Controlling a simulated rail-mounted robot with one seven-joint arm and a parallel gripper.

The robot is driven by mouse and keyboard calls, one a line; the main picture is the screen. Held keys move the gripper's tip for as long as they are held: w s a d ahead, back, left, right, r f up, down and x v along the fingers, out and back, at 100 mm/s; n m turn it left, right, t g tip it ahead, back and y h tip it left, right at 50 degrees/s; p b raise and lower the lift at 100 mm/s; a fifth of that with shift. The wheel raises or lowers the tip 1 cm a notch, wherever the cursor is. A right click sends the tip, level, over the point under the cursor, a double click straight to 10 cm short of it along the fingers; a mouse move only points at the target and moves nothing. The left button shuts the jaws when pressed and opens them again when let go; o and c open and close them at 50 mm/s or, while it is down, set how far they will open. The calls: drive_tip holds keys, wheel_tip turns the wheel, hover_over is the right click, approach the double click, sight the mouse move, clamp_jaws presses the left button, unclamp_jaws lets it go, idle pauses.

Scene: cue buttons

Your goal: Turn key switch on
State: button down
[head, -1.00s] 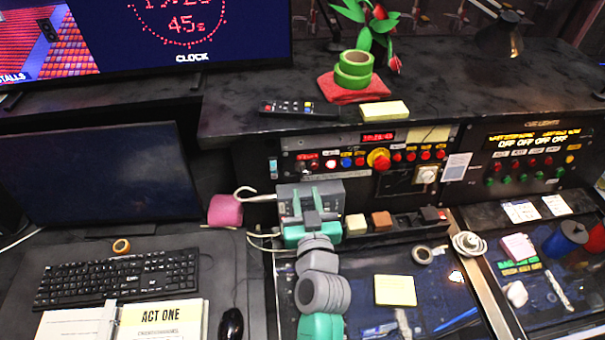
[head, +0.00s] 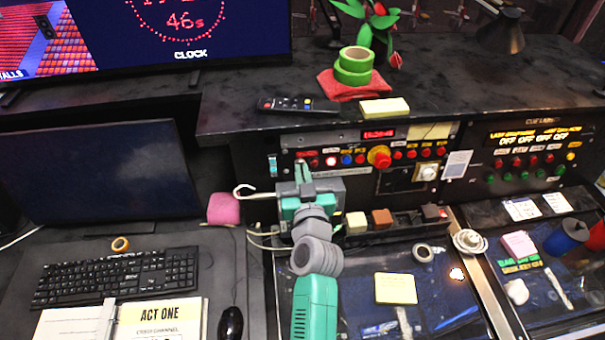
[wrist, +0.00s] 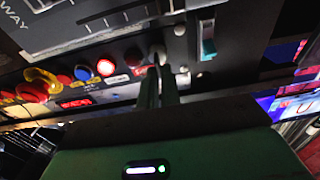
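My gripper (head: 303,168) is up against the left end of the button panel, with its fingers pointing away from me. In the wrist view its two green fingers (wrist: 159,85) are close together, with only a thin gap between them. A small silvery piece (wrist: 161,58), which looks like the key switch, shows just at the fingertips. I cannot tell whether the fingers touch it or which way it is turned. In the head view the fingers and arm hide that part of the panel.
A red emergency button (head: 379,157) sits on the panel right of a lit button (head: 331,161) and a blue button (head: 347,159). A teal rocker switch (wrist: 207,40) is close beside the fingertips.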

drive_tip(key=m+p, duration=0.1)
drive_tip(key=m, duration=0.1)
drive_tip(key=m+h+p, duration=0.1)
drive_tip(key=m+p, duration=0.1)
drive_tip(key=shift+d+r+m, duration=0.1)
drive_tip(key=shift+r+m, duration=0.1)
drive_tip(key=shift+m, duration=0.1)
drive_tip(key=m+p, duration=0.4)
drive_tip(key=m, duration=0.2)
drive_tip(key=shift+d+h, duration=0.1)
drive_tip(key=shift+h, duration=0.3)
drive_tip(key=m+p, duration=0.1)
drive_tip(key=m, duration=0.1)
drive_tip(key=m+g+p, duration=0.1)
drive_tip(key=m+p, duration=0.1)
drive_tip(key=shift+f+m+h, duration=0.2)
drive_tip(key=shift+m+h, duration=0.1)
drive_tip(key=shift+d+f+m+p, duration=0.15)
drive_tip(key=shift+m+p, duration=0.55)
drive_tip(key=shift+m, duration=0.35)
drive_tip(key=shift+a+f+m+p, duration=0.1)
drive_tip(key=shift+m+p, duration=0.6)
drive_tip(key=shift+m, duration=0.35)
drive_tip(key=shift+g, duration=0.3)
drive_tip(key=c, duration=1.6)
unclamp_jaws()
